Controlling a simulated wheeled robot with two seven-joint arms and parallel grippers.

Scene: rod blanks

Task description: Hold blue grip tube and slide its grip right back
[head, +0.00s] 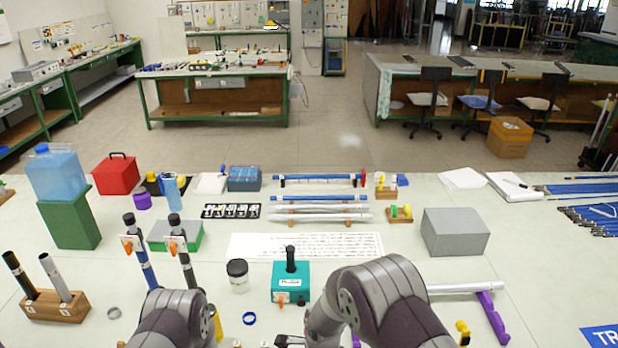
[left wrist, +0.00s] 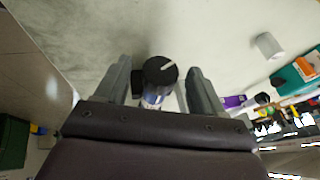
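A blue tube with a black grip (head: 144,265) leans slightly left of centre in the head view. It has a white tag with an orange piece below the grip, and my left arm hides its lower end. A second, dark tube with a black grip (head: 185,262) stands to its right. In the left wrist view, my left gripper (left wrist: 158,68) is open, one finger on each side of a black-capped tube with blue below the cap (left wrist: 160,75). Narrow gaps show beside it. The head view does not show my left fingers. My right gripper's fingers are not discernible.
A wooden block (head: 62,308) at left holds a black and a light tube. Behind are a grey-green box (head: 165,236) and a white sheet (head: 330,246).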

